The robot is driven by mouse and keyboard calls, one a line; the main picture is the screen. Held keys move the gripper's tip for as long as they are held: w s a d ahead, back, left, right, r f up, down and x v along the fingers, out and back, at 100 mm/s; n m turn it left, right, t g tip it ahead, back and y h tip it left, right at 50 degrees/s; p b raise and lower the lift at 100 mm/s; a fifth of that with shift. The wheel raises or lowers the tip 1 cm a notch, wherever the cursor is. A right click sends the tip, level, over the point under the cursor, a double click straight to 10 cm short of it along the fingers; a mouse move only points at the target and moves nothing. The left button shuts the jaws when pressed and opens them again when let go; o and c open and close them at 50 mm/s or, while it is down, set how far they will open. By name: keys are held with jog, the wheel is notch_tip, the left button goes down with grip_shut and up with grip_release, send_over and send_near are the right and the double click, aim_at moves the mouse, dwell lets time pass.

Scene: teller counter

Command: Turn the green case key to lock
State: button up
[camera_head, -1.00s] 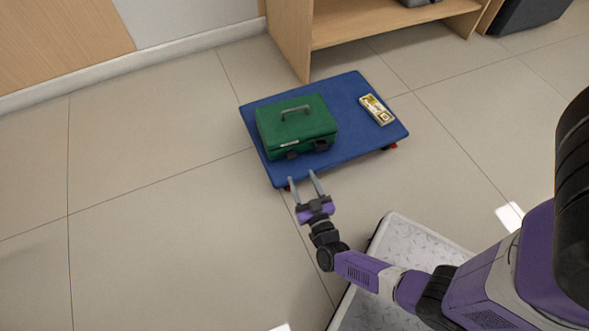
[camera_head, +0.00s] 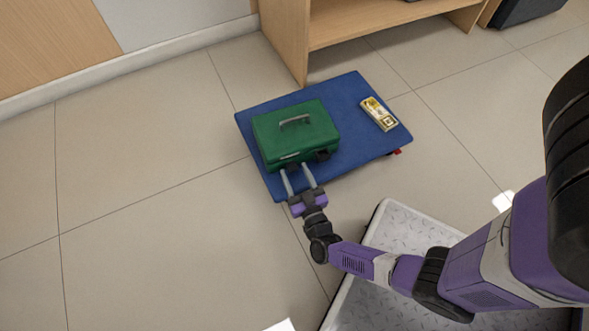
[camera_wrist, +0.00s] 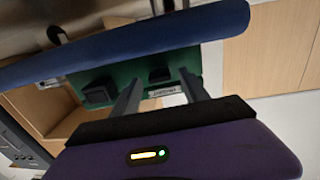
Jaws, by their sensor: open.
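The green case (camera_head: 270,128) lies closed on the blue platform, its handle on top. Its front side bears two black latch-like blocks, one at left (camera_wrist: 98,92) and one nearer the middle (camera_wrist: 160,74) in the tilted wrist view. A small pale plate (camera_wrist: 165,91) also sits on that side. I cannot make out a key. My gripper (camera_head: 294,168) is open and empty, its two grey fingers pointing at the case front. In the wrist view the fingers (camera_wrist: 161,76) frame the middle block and plate; contact cannot be told.
The blue platform (camera_head: 352,98) stands on the tiled floor. A wooden shelf unit (camera_head: 350,25) stands behind. The floor to the left is clear.

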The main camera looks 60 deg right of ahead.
grip_shut()
jog(key=shift+r+n, duration=0.1)
jog(key=shift+n, duration=0.2)
jog(key=n+p, duration=0.1)
jog(key=n, duration=0.2)
jog(key=shift+n+p, duration=0.3)
jog(key=shift+p, duration=0.1)
jog(key=n, duration=0.4)
jog(key=shift+w+a+n+p, duration=0.1)
jog(key=shift+n+p, duration=0.2)
jog(key=shift+p, duration=0.05)
jog(key=n, duration=0.4)
jog(key=shift+n, duration=0.3)
jog(key=shift+w+a+f+n, duration=0.1)
jog(key=shift+f+n, duration=0.05)
jog(key=shift+n, duration=0.95)
jog(key=shift+f+n, duration=0.1)
jog(key=shift+n, duration=1)
